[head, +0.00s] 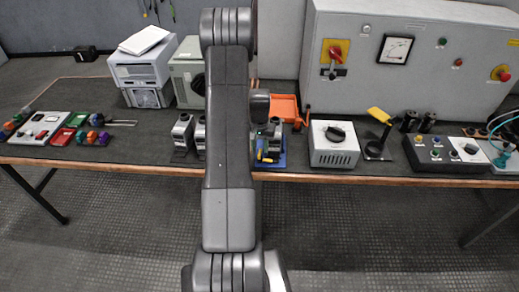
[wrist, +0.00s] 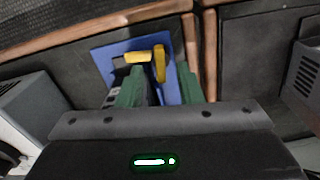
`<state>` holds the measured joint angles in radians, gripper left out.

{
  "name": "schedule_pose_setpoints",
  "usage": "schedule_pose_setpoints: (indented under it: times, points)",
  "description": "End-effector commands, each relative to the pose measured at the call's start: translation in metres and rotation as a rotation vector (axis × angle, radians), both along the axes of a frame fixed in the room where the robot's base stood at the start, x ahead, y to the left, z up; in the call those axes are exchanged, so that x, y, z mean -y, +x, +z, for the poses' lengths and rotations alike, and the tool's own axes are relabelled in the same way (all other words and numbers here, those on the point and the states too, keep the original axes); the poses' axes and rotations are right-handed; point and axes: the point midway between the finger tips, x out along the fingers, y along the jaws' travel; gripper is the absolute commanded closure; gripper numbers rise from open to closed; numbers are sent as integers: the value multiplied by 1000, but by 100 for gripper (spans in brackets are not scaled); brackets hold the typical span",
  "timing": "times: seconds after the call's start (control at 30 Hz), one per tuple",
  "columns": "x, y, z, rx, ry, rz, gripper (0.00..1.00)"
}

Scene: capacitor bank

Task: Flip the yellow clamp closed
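The yellow clamp (wrist: 160,64) is on a blue base plate (wrist: 104,56) on the table in the wrist view. A second yellow piece (wrist: 138,57) lies crosswise beside it, to its left. My gripper (wrist: 160,88) has two green fingers with a gap between them, and the lower end of the yellow clamp shows in that gap. I cannot tell whether either finger touches it. In the head view the blue plate (head: 271,162) is near the table's front edge. My arm and gripper hide part of the fixture there.
A white box with a dark knob (head: 334,143) stands right of the fixture, and a dark stand with a yellow paddle (head: 379,115) is beyond it. Small grey devices (head: 182,132) stand left. An orange tray (head: 285,107) is behind. The table's wooden edge (head: 330,178) is close.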

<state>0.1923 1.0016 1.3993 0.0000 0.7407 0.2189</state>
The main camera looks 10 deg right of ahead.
Motion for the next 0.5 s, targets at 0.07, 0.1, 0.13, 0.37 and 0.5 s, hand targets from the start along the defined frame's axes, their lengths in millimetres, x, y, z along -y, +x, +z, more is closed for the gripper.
schedule_pose_setpoints:
  times: [0.07,0.1,0.13,0.37,0.5]
  points:
    - [0,0,-10,-2,0,0,67]
    - [0,0,-14,-2,1,0,67]
    - [0,0,-16,-2,1,0,67]
    - [0,0,-27,0,0,0,67]
    - [0,0,-27,1,0,0,67]
